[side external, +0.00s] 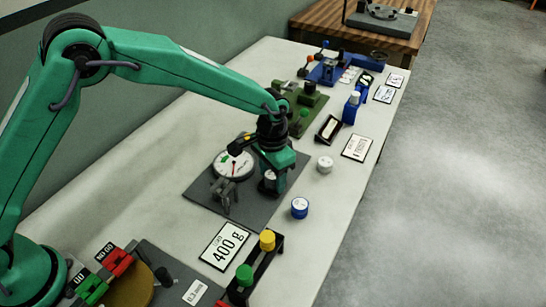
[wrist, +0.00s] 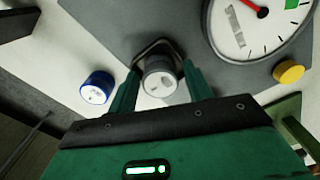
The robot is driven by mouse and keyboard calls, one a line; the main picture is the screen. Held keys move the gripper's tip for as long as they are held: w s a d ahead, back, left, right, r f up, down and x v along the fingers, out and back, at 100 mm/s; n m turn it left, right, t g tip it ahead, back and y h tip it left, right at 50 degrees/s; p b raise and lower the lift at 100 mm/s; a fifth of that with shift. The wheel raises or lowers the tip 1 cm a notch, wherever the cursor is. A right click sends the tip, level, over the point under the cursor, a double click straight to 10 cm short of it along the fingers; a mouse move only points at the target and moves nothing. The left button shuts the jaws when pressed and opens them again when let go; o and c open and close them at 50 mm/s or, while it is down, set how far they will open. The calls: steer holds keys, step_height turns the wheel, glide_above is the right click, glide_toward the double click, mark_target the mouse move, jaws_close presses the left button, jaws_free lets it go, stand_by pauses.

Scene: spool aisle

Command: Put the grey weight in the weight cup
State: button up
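My gripper (wrist: 160,72) points down over the grey plate, and in the side external view (side external: 271,186) it is beside the dial. A silver-grey weight (wrist: 160,84) lies between its two green fingers in the wrist view; it also shows in the side external view (side external: 270,176). Whether the fingers press on it cannot be made out. A dark rounded frame (wrist: 152,45), perhaps the weight cup's rim, shows just beyond the weight. Whether the weight is inside or above it is unclear.
The white dial (side external: 234,165) is close to my gripper on the grey plate (side external: 210,205). A blue weight (side external: 300,208) and a pale weight (side external: 325,164) stand on the bench to the right. A rack with yellow and green knobs (side external: 256,263) is nearer the camera.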

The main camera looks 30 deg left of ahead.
mark_target(269, 174)
steer(key=shift+o, duration=0.3)
steer(key=shift+r, duration=0.15)
step_height(269, 174, up, 12)
stand_by(0.7)
stand_by(0.4)
steer(key=s+a+r+n+t, duration=0.1)
steer(key=s+a+r, duration=0.45)
steer(key=a, duration=0.25)
steer(key=s+a+r+n+t, duration=0.2)
steer(key=s+a+r, duration=0.2)
steer(key=a+r, duration=0.25)
steer(key=s+a+f+n+t, duration=0.1)
steer(key=s+a, duration=0.4)
steer(key=s, duration=0.2)
steer(key=s+a+n+t, duration=0.1)
steer(key=s+a, duration=0.4)
steer(key=s, duration=0.3)
steer(key=shift+s+f+t, duration=0.3)
steer(key=shift+f, duration=0.05)
